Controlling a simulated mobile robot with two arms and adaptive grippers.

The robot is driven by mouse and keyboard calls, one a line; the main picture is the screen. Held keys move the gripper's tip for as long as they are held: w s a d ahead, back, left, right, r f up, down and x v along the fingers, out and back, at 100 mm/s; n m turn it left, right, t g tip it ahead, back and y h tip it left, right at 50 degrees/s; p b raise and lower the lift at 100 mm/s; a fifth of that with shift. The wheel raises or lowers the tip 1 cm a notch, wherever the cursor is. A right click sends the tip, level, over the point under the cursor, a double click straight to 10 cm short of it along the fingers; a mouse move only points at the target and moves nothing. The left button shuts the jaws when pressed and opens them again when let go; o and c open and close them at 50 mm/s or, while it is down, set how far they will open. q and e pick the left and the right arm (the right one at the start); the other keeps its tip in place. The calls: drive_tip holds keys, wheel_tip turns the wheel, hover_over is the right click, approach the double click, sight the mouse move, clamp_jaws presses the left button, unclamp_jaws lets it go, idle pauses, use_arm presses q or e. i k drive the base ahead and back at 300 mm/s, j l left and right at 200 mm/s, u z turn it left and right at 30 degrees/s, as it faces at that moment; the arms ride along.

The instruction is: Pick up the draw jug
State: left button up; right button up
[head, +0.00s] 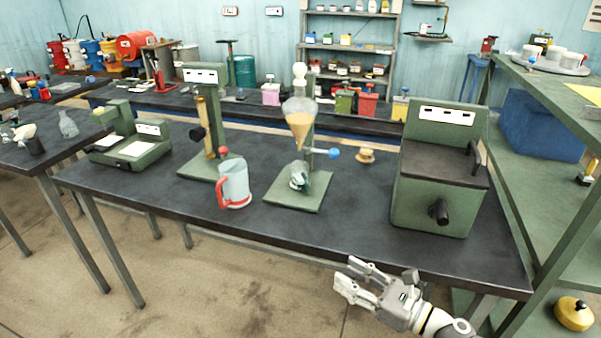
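The draw jug appears to be the translucent grey-white jug (235,181) with a red handle on its left side. It stands upright near the front edge of the dark bench (330,227), left of the middle. My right gripper (352,277) is at the lower right, in front of the bench edge. Its fingers are spread apart with nothing between them. It is to the right of the jug and well apart from it. My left gripper is not in view.
Behind the jug stands a green column device (210,125). To its right, a green stand (310,199) holds a funnel-shaped glass (299,120) of amber liquid above a small glass vessel (298,176). A green box machine (440,170) stands at right. The bench front between jug and machine is clear.

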sight(299, 170)
drive_tip(key=i, duration=0.85)
